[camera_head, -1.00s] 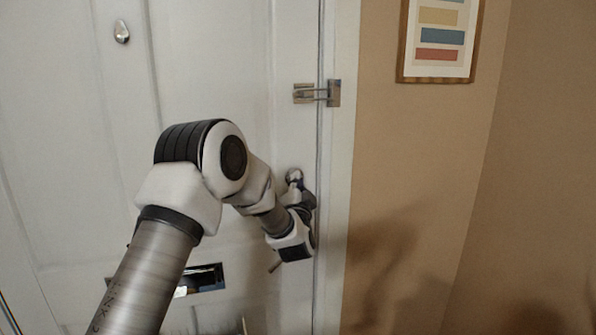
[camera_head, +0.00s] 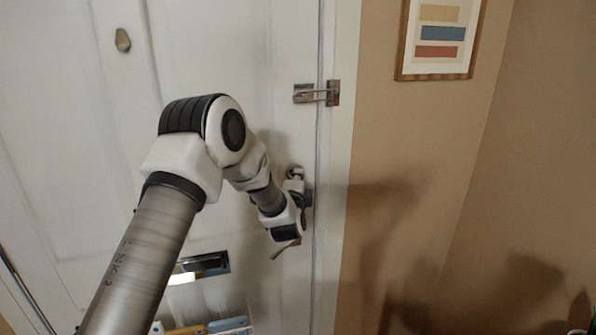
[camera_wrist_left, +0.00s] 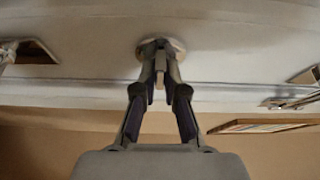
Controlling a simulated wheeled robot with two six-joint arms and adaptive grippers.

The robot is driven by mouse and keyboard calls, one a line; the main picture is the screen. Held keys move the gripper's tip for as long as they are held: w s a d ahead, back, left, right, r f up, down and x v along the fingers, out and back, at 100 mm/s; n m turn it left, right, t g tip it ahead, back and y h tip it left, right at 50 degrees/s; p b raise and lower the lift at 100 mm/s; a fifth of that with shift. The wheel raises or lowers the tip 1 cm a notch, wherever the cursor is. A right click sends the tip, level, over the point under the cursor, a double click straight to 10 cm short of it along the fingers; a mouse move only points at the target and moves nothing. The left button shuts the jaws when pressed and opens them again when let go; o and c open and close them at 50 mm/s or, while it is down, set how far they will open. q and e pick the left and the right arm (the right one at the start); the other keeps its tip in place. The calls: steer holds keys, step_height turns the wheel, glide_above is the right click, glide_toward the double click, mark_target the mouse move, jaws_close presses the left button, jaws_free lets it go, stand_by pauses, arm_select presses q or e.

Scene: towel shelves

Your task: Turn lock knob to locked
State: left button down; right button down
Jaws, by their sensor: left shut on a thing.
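The lock knob (camera_wrist_left: 160,66) sits on a round metal plate on the white door in the left wrist view. My left gripper (camera_wrist_left: 160,75) is shut on the knob, with one finger on each side. The fingers hide part of the knob, and I cannot read its turn position. In the head view the round lock plate (camera_head: 295,172) shows just above my left gripper (camera_head: 304,192), near the door's right edge. My right gripper is not in view.
A metal swing latch (camera_head: 318,95) is above the lock, across the door edge. A lever handle (camera_head: 285,249) shows below my wrist, and a mail slot (camera_head: 205,264) is lower left. A framed picture (camera_head: 438,40) hangs on the tan wall.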

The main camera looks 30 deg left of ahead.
arm_select(q)
steer(key=shift+r, duration=0.15)
steer(key=c, duration=1.2)
jaws_free()
steer(key=shift+c, duration=0.2)
steer(key=v, duration=1.2)
